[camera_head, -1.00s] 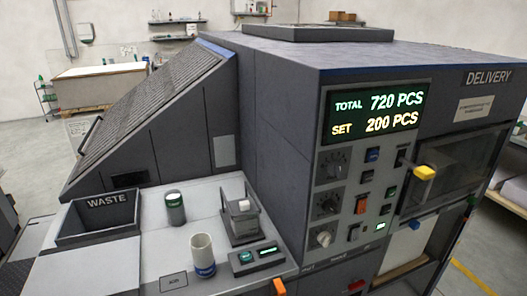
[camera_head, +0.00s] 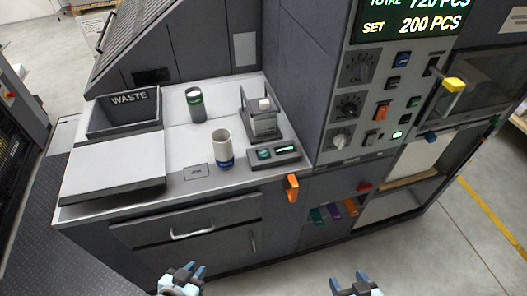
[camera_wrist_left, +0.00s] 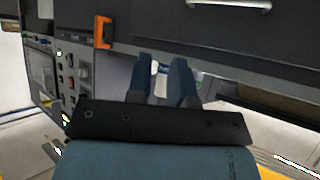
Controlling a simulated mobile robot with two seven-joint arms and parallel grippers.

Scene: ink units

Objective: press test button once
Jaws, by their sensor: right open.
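A small dark box (camera_head: 274,155) lies at the front right of the white-topped counter, with a round green button (camera_head: 264,154) and a lit green display (camera_head: 287,149). The control panel (camera_head: 375,100) to its right holds knobs and several small buttons, among them a lit green one (camera_head: 397,134). No lettering that says which is the test button is readable. My left gripper (camera_head: 190,270) is open and empty, low in front of the drawers; its fingers show in the left wrist view (camera_wrist_left: 165,72). My right gripper (camera_head: 353,276) is open and empty, low at the right. Both are apart from the buttons.
A white cup (camera_head: 222,146), a green-banded jar (camera_head: 196,105) and a stand (camera_head: 262,118) with a white-topped item are on the counter. The waste bin (camera_head: 100,122) is at its left. An orange handle (camera_head: 292,187) juts out at the front. The floor before the drawers is clear.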

